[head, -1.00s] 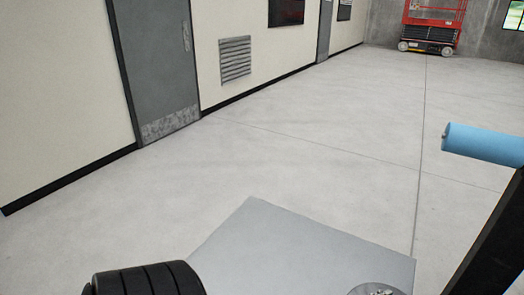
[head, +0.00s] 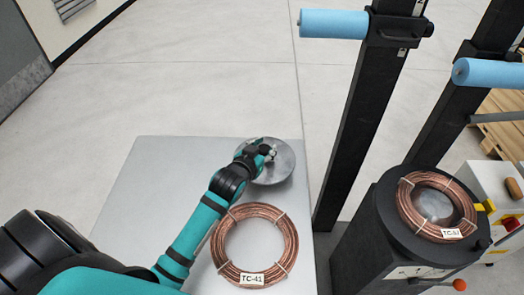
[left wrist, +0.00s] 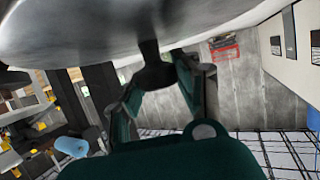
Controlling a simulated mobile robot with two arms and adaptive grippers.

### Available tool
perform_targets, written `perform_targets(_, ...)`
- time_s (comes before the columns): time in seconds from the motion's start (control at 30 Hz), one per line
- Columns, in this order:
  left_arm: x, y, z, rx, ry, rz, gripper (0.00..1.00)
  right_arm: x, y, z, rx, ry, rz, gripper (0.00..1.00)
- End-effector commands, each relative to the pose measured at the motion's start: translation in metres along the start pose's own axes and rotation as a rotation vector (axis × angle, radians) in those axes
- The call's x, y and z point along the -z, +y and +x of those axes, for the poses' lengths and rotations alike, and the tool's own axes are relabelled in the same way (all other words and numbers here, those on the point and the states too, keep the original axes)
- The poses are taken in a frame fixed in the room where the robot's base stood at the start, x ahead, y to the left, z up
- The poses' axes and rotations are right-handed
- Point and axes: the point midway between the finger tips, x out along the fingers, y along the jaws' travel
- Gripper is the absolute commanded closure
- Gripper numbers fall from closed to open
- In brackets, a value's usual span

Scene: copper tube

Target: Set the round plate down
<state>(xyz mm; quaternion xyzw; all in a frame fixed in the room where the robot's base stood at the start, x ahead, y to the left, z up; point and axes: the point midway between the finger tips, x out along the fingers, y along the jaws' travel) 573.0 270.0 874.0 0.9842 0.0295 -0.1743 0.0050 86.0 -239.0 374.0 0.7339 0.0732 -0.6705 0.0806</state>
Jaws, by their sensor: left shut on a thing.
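The round plate (head: 277,171) is a grey metal disc at the far right part of the grey table (head: 150,190) in the head view. My left gripper (head: 265,152) is over it, shut on its small central knob. In the left wrist view the plate's shiny face (left wrist: 130,25) fills the top, and the fingers (left wrist: 160,68) close around the dark knob. I cannot tell whether the plate touches the table or hangs just above it. My right gripper is not in view.
A copper coil tagged TC-41 (head: 285,228) lies on the table in front of the plate. A second coil (head: 408,208) sits on a black stand (head: 375,240) at right. Black posts (head: 345,140) with blue rollers (head: 333,23) rise beyond the table's right edge.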

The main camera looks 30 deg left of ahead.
Motion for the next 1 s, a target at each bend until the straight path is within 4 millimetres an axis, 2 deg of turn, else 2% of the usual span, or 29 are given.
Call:
perform_targets(0.17, 0.003, -0.011, 0.011, 0.0, 0.002, -0.001, 1.0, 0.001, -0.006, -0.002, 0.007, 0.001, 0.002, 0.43)
perform_targets(0.43, -0.027, -0.01, 0.021, 0.0, 0.002, -0.001, 1.0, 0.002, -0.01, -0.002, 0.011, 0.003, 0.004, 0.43)
perform_targets(0.83, -0.033, -0.01, 0.023, 0.0, 0.002, -0.001, 1.0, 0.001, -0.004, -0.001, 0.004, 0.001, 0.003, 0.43)
perform_targets(0.87, -0.034, -0.01, 0.023, 0.0, -0.002, -0.001, 0.66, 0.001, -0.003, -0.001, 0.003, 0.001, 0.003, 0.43)
perform_targets(1.0, -0.034, -0.01, 0.023, 0.0, -0.002, 0.0, 0.48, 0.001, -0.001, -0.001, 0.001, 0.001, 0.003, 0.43)
